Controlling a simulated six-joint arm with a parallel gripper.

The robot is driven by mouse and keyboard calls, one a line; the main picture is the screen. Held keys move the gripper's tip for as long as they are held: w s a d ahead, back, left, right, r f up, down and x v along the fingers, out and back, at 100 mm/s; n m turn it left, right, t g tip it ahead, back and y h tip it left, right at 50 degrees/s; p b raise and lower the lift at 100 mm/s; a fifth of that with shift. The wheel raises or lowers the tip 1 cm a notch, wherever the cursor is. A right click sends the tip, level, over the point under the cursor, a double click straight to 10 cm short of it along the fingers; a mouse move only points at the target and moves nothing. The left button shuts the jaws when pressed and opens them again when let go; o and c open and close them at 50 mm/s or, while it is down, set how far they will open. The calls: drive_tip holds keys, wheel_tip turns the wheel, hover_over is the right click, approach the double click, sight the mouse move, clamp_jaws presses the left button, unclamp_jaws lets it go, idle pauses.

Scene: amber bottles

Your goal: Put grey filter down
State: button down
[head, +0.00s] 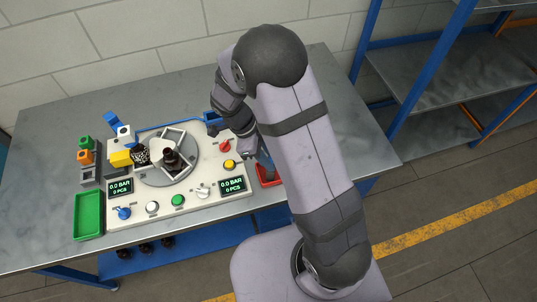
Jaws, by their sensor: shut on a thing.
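My gripper (257,145) points down at the right edge of the white panel, partly hidden behind my own arm. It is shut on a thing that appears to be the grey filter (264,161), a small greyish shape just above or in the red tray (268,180). I cannot tell whether it touches the tray. My arm covers the tray's right part.
The white panel (130,215) carries a round grey turntable (155,178) with dark bottles, knobs, buttons and two displays. A green tray (88,214) and coloured blocks (86,150) are at its left. A blue box (211,117) is behind. The table (60,130) is clear at back left.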

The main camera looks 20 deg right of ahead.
drive_tip(key=shift+f+b, duration=0.25)
drive_tip(key=shift+b, duration=0.05)
drive_tip(key=c, duration=1.3)
unclamp_jaws()
drive_tip(key=shift+r, duration=0.2)
drive_tip(key=b+v, duration=0.3)
drive_tip(key=v, duration=0.9)
drive_tip(key=shift+s, duration=0.1)
